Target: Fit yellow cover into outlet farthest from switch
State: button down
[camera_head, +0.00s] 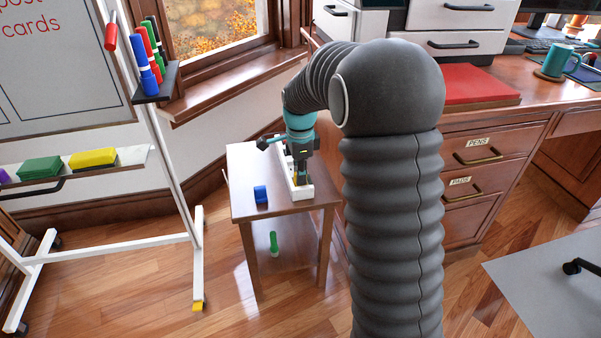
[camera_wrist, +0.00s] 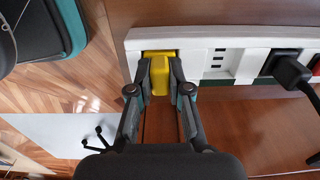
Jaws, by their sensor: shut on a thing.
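The yellow cover (camera_wrist: 159,77) is between my gripper's fingertips (camera_wrist: 160,85) in the wrist view. My gripper is shut on it. The cover is at the end socket of the white power strip (camera_wrist: 228,42), lined up with that opening; I cannot tell how deep it sits. Next to it are bare outlet slots (camera_wrist: 219,62), then a black plug (camera_wrist: 290,72), and a red switch (camera_wrist: 316,66) at the right edge. In the head view, my gripper (camera_head: 301,172) is over the near end of the strip (camera_head: 303,193) on the small table.
A blue block (camera_head: 261,194) lies on the small wooden table (camera_head: 247,212) left of the strip. A green object (camera_head: 274,244) is on the lower shelf. A whiteboard stand (camera_head: 165,130) is at left, a desk (camera_head: 480,130) at right.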

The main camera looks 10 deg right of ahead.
jog(key=c, duration=1.1)
grip_release()
notch_tip(320, 180, up, 11)
jog(key=p, duration=0.1)
jog(key=s+r+n+t, duration=0.1)
jog(key=s+r+n, duration=0.3)
jog(key=s+r, duration=0.3)
jog(key=s+f+n+t, duration=0.2)
jog(key=s+n, duration=0.5)
jog(key=s, duration=0.4)
jog(key=s+f+n+t, duration=0.2)
jog(key=s+n, duration=0.5)
jog(key=s, duration=0.5)
jog(key=shift+s+f+t, duration=0.2)
jog(key=shift+s+t, duration=0.05)
jog(key=shift+t, duration=0.05)
jog(key=shift+d, duration=0.1)
